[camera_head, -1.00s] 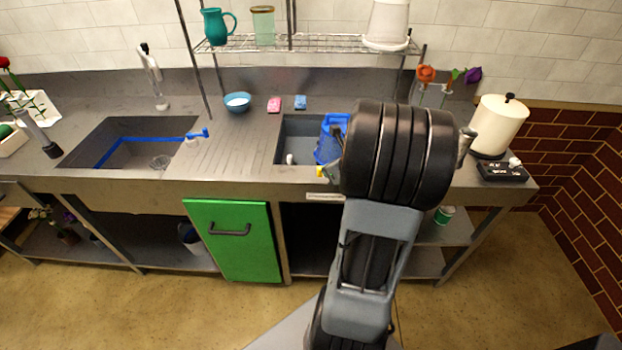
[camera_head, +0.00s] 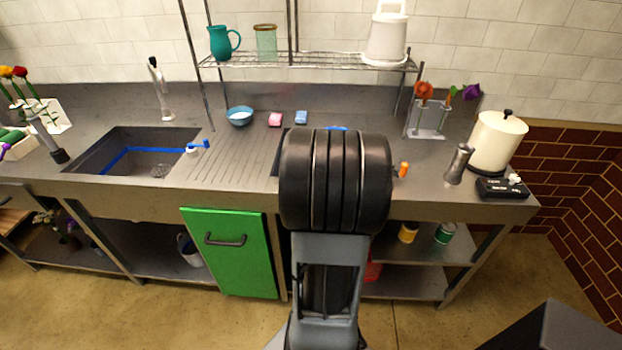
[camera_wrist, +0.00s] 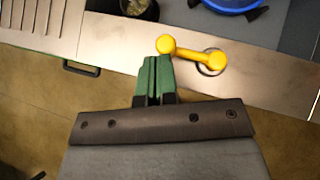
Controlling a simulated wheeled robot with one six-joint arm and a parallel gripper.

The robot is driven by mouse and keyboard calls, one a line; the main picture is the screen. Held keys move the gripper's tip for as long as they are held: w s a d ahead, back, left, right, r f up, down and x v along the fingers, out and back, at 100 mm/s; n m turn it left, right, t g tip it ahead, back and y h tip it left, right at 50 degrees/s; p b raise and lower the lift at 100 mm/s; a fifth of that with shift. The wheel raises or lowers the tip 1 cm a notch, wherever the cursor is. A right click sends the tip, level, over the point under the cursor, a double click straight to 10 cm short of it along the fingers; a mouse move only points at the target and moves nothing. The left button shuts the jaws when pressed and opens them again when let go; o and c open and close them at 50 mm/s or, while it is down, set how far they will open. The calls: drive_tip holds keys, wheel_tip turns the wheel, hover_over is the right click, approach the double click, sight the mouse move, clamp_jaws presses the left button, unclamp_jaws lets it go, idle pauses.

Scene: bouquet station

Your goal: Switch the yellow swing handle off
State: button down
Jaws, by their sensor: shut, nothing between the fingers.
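The yellow swing handle (camera_wrist: 192,52) shows in the wrist view on the steel counter near its front edge. It is a short bar with a round knob at its left end and a round pivot on a metal disc at its right end. My gripper (camera_wrist: 155,62) has green fingers, shut together and empty. Their tips are right beside the knob end, just below and left of it; I cannot tell whether they touch. In the head view my arm hides the handle and my gripper.
A blue item (camera_wrist: 232,4) and a dark round container (camera_wrist: 140,10) lie beyond the handle. In the head view a small orange piece (camera_head: 403,169) and a grey grinder-like object (camera_head: 459,164) stand right of my arm. A green cabinet door (camera_head: 230,254) is below left.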

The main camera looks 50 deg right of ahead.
idle(0.7)
drive_tip(key=shift+s+a, duration=0.1)
drive_tip(key=shift+a, duration=0.15)
drive_tip(key=a+f+p+v, duration=0.1)
drive_tip(key=a+p+v, duration=0.1)
drive_tip(key=v, duration=1)
drive_tip(key=shift+s+a+f+p, duration=0.2)
drive_tip(key=shift+s+a+p, duration=0.1)
drive_tip(key=shift+p, duration=0.15)
